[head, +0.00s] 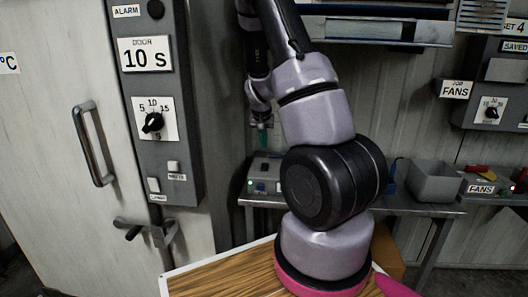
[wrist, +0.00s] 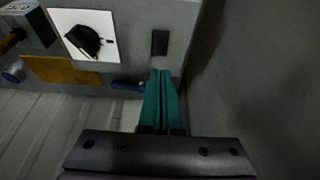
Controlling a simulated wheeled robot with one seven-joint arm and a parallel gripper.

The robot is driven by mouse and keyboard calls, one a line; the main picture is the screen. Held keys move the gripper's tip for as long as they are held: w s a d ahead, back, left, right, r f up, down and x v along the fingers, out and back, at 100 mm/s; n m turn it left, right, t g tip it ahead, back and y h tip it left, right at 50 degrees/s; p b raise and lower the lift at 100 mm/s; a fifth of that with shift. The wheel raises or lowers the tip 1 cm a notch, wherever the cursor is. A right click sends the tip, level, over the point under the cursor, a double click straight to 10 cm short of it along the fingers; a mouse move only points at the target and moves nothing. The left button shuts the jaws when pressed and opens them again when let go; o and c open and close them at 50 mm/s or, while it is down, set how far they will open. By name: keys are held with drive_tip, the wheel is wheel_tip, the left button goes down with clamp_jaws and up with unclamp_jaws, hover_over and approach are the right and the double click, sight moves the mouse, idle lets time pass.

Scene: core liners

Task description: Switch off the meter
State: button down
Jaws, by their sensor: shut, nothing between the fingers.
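A grey box with a white dial plate and black knob (wrist: 90,40) is in the wrist view; it appears to be the meter, though I see no label naming it. A black switch-like rectangle (wrist: 160,43) is on its face, right of the knob. My gripper (wrist: 162,72) has its teal fingers pressed together, their tips just below that rectangle in the picture; I cannot tell whether they touch. In the head view my gripper (head: 262,144) points down above a small grey unit (head: 265,175) on the bench, partly hidden by my arm.
A metal bench (head: 430,209) carries a grey bin (head: 434,182) and a box labelled FANS (head: 482,189). A control panel (head: 165,100) and door handle (head: 94,145) are at left.

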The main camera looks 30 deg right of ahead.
sight(265, 164)
drive_tip(key=x, duration=0.9)
drive_tip(key=shift+f, duration=0.1)
drive_tip(key=shift+w+d+f+g, duration=0.1)
drive_tip(key=shift+f+g, duration=0.1)
drive_tip(key=shift+g, duration=0.1)
drive_tip(key=shift+s+a, duration=0.5)
drive_tip(key=shift+s, duration=0.2)
drive_tip(key=shift+r, duration=0.15)
